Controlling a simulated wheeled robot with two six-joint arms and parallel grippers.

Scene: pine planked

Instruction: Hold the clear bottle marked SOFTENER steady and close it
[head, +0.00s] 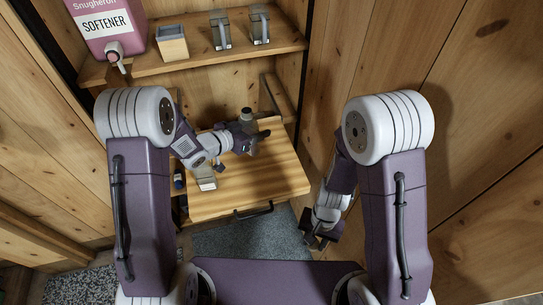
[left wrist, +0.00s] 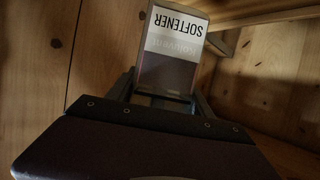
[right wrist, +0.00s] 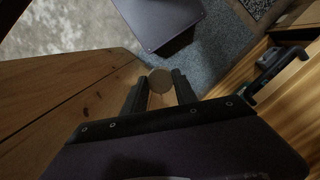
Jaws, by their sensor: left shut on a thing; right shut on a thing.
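The clear bottle marked SOFTENER (left wrist: 172,50) is between my left gripper's fingers in the left wrist view, its label upside down there. My left gripper (head: 254,136) is shut on it above the wooden pull-out board (head: 270,180); in the head view the bottle's greyish top (head: 246,114) shows and the gripper hides most of the rest. My right gripper (head: 315,240) is shut on a small round brownish disc, which looks like a cap (right wrist: 160,81), low to the right of the board and well apart from the bottle. The bottle's mouth cannot be made out.
A pink softener jug (head: 108,25) with a tap stands on the shelf (head: 190,57), beside a wooden box (head: 172,43) and two grey clip-like holders (head: 220,30). A dark handle (head: 254,210) is on the board's front. A wooden wall (head: 440,110) bounds the right side.

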